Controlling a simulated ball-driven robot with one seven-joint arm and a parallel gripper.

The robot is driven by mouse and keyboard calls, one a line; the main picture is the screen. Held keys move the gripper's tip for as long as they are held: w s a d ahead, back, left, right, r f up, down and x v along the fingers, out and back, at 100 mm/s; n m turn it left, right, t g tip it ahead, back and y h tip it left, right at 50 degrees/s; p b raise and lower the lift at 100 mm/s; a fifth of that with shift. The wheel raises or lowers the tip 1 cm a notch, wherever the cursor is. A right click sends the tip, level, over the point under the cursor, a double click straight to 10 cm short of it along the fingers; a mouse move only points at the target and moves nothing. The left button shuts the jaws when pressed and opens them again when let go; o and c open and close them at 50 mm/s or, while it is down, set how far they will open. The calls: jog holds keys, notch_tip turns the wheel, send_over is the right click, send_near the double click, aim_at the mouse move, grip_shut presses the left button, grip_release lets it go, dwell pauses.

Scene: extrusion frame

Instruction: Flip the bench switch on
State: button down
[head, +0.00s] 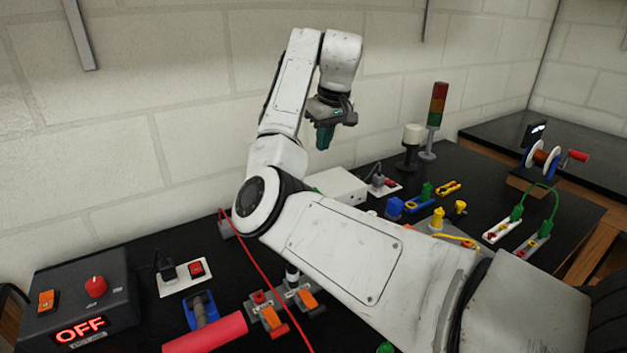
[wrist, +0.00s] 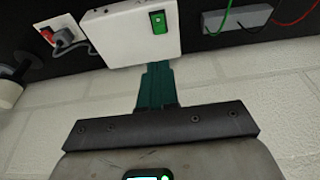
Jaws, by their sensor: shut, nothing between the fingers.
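My gripper (head: 325,138) is shut and empty, its green fingers pointing down, held above the back of the bench near the wall. In the wrist view its fingertips (wrist: 157,70) appear next to the edge of a white box (wrist: 125,35) with a green rocker switch (wrist: 158,22). I cannot tell whether they touch. In the head view the white box (head: 340,184) is partly hidden by my arm. At front left, a dark control box (head: 105,285) has an orange rocker (head: 46,299), a red knob (head: 96,286) and a lit display (head: 80,331) reading OFF. Which switch is the bench switch is unclear.
A socket plate with a red switch (head: 197,268) lies beside the control box; another plate (head: 384,186) is by the white box. A stack light (head: 435,118) and white-topped post (head: 411,146) stand back right. A red cable (head: 262,270) crosses the bench.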

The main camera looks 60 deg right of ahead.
jog(key=p+x, duration=0.1)
jog(key=x, duration=1.3)
jog(key=shift+s, duration=0.15)
jog(key=shift+f+p, duration=0.2)
jog(key=shift+p, duration=0.15)
jog(key=shift+s+p, duration=0.1)
jog(key=shift+p, duration=0.2)
jog(key=shift+s+a+p, duration=0.4)
jog(key=shift+s+p, duration=0.1)
jog(key=shift+p, duration=0.1)
jog(key=shift+r, duration=0.15)
